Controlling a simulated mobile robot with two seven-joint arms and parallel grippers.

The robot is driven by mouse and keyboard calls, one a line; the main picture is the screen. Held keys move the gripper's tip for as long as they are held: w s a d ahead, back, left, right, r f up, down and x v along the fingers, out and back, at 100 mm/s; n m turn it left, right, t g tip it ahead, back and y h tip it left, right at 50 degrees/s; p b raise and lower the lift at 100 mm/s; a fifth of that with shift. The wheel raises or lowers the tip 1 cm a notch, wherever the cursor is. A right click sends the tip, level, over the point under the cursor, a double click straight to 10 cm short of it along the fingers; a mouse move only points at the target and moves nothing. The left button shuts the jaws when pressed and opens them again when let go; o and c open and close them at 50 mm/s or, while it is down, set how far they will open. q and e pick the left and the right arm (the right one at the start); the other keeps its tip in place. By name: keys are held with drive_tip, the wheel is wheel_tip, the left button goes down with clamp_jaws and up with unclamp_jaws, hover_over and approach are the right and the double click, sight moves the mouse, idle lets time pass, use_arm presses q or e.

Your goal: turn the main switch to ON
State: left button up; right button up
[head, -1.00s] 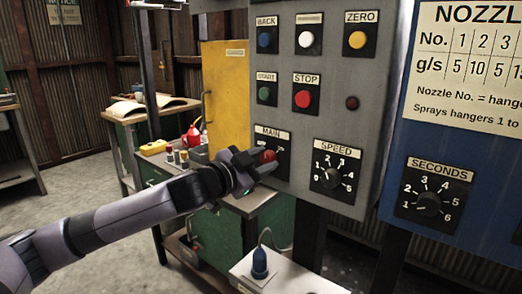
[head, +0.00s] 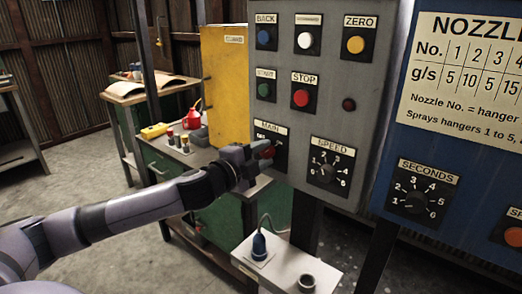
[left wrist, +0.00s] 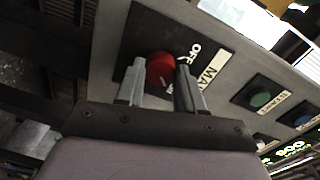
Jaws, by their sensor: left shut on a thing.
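The main switch is a red knob (head: 266,152) on a black plate under the MAIN label (head: 270,127), low on the grey control panel (head: 300,190). My left gripper (head: 258,158) is at the knob and hides part of it and its plate. In the left wrist view the red knob (left wrist: 160,68) sits between the two fingers of my left gripper (left wrist: 160,88), which is shut on it. The word OFF (left wrist: 195,54) shows beside the knob. ON cannot be read, and the knob's exact setting is hard to tell. My right gripper is not in view.
Right of the switch is the SPEED dial (head: 326,172). Above are the START button (head: 264,90) and red STOP button (head: 301,97). A blue panel (head: 450,150) stands at the right. Below are a white box with a blue plug (head: 259,246) and a bench with a red can (head: 192,117).

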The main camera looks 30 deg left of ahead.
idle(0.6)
use_arm(q)
drive_tip(key=o, duration=1)
drive_tip(key=shift+o, duration=0.2)
drive_tip(key=shift+s, duration=0.15)
drive_tip(key=s+b, duration=0.2)
drive_tip(key=s, duration=0.4)
drive_tip(key=shift+s+a+r, duration=0.15)
drive_tip(key=shift+s+a, duration=0.1)
drive_tip(key=shift+s, duration=0.15)
